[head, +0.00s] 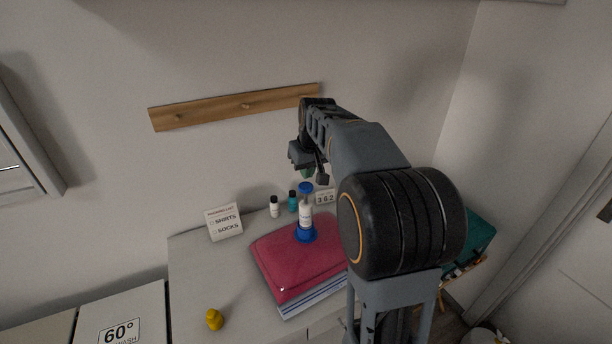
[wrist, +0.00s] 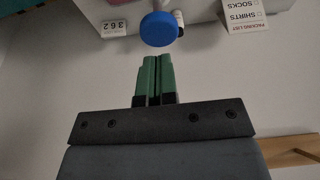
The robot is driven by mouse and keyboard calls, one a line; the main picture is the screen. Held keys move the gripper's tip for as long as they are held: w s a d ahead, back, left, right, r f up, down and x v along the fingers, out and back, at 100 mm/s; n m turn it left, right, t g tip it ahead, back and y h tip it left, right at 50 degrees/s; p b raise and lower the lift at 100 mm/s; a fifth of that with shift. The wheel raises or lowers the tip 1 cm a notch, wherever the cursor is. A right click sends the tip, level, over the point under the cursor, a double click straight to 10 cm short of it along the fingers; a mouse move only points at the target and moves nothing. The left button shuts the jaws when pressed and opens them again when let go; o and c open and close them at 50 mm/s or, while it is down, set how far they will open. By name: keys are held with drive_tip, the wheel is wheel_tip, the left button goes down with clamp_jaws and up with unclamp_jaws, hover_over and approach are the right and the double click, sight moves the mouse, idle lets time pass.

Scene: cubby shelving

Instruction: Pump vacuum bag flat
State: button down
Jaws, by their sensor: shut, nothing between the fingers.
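A red vacuum bag (head: 285,256) lies on a stack of white and blue layers on the grey table. A hand pump with a white body (head: 305,213) and a blue base stands upright on the bag. Its blue round knob (head: 306,187) is on top and also shows in the wrist view (wrist: 158,29). My gripper (head: 312,172) is above the pump in the head view, partly hidden by its own housing. In the wrist view its green fingers (wrist: 154,78) are shut together, empty, with the blue knob just beyond the tips. The bag's right side is hidden behind my arm.
A packing list card (head: 224,222), a white bottle (head: 274,207), a teal bottle (head: 293,201) and a small "362" display (head: 325,197) stand along the back. A yellow object (head: 214,319) sits at the front left. A wooden peg rail (head: 235,106) is on the wall.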

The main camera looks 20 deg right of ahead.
sight(307, 187)
drive_tip(key=shift+f, duration=1.1)
wheel_tip(307, 187, down, 5)
drive_tip(key=b, duration=0.3)
drive_tip(key=shift+s+r, duration=0.1)
drive_tip(key=shift+r, duration=0.05)
wheel_tip(307, 187, up, 5)
drive_tip(key=p, duration=0.4)
drive_tip(key=shift+r+b, duration=0.35)
drive_tip(key=shift+b, duration=0.3)
drive_tip(key=v, duration=0.8)
drive_tip(key=shift+r+b, duration=0.2)
drive_tip(key=shift+b, duration=0.15)
drive_tip(key=shift+s+r, duration=0.1)
drive_tip(key=shift+s, duration=0.05)
